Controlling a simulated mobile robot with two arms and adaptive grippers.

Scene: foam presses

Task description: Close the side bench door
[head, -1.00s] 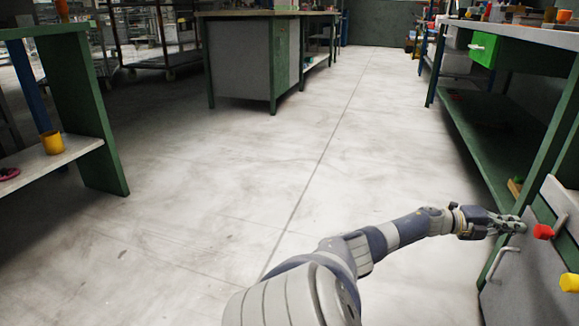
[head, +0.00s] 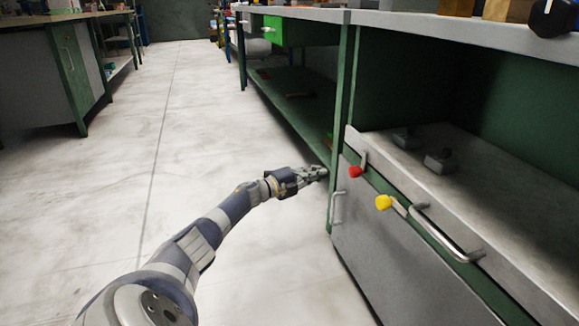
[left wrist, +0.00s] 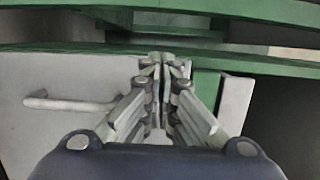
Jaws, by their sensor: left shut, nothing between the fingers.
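The side bench door (head: 385,265) is a grey panel low on the right-hand bench, with a metal handle (head: 337,207) near its left edge. It looks flush or nearly flush with the bench front; I cannot tell if a small gap remains. My left gripper (head: 323,171) is shut and empty, by the bench's green corner post just above and left of the handle. In the left wrist view its fingers (left wrist: 162,65) point at a green rail. A grey panel (left wrist: 50,130) with a handle (left wrist: 65,103) lies left of them. Contact is unclear. My right gripper is out of view.
An open green lower shelf (head: 300,105) lies beyond the post. The pale floor (head: 190,100) left of the bench is clear.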

